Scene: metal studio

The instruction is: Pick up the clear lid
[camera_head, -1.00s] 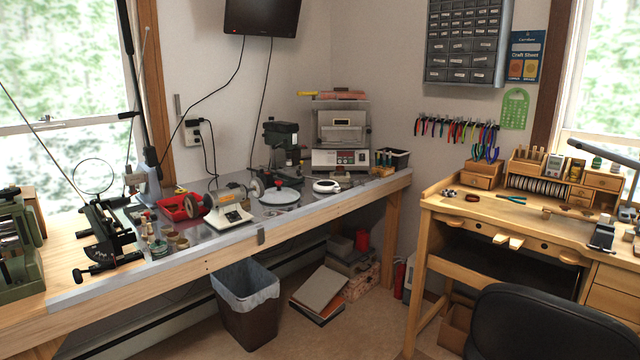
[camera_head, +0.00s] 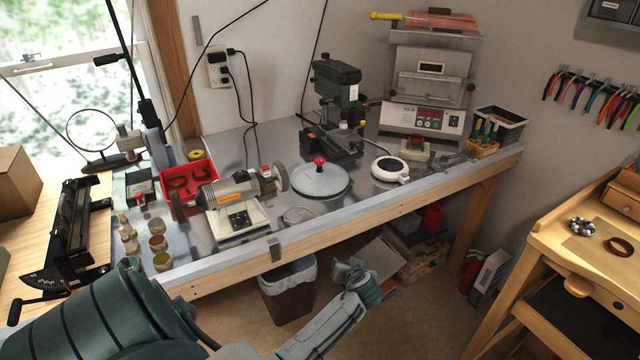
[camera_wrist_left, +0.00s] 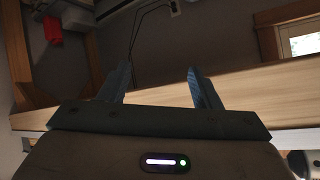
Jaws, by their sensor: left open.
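The round clear lid (camera_head: 320,180) with a red knob lies on the metal bench top in the head view, between the grinder and the drill press. My left gripper (camera_wrist_left: 159,72) is open and empty in the left wrist view, with its two fingers apart in front of the wooden bench edge. The lid cannot be made out in that view. In the head view my arm shows low in front of the bench, well short of the lid; its fingertips cannot be made out there. My right gripper is not in view.
A bench grinder (camera_head: 235,198) stands left of the lid, and a drill press (camera_head: 337,110) stands behind it. A white round device (camera_head: 389,168) lies to its right. The bench's front edge (camera_head: 400,204) lies between my arm and the lid. A waste bin (camera_head: 288,290) stands below.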

